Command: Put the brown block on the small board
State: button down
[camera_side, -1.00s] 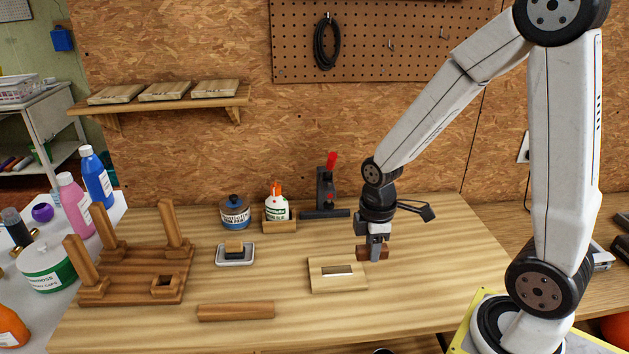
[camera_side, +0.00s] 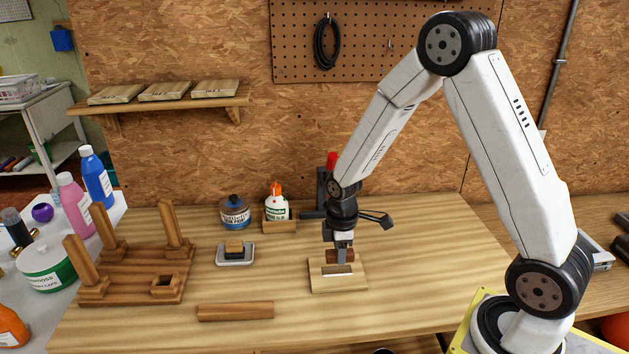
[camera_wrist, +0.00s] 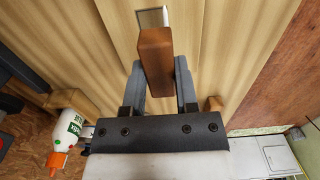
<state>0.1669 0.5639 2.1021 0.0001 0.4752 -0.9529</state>
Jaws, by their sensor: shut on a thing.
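The brown block (camera_side: 333,257) is held between the fingers of my gripper (camera_side: 342,260), over the back part of the small board (camera_side: 316,283). I cannot tell whether the block touches the board or hangs just above it. The small board is pale wood with a shiny inset strip (camera_side: 338,271) in front of the block. In the wrist view the block (camera_wrist: 156,62) sits lengthwise between the fingertips of my gripper (camera_wrist: 160,72), with the strip (camera_wrist: 151,17) just beyond its far end.
A loose wooden bar (camera_side: 235,312) lies at the front. A wooden frame with upright posts (camera_side: 130,277) is at the left. A small grey tray (camera_side: 235,261), a jar (camera_side: 235,213), a glue bottle (camera_side: 276,207) and a red-handled clamp (camera_side: 320,190) stand behind. The right of the table is clear.

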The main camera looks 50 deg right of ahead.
aim_at(337, 271)
jog(key=shift+w+f, duration=0.15)
jog(key=shift+f, duration=0.05)
jog(key=shift+w+f, duration=0.15)
jog(key=shift+f, duration=1.6)
jog(key=shift+f, duration=0.15)
jog(key=shift+c, duration=1.9)
grip_release()
jog(key=shift+r, duration=6.2)
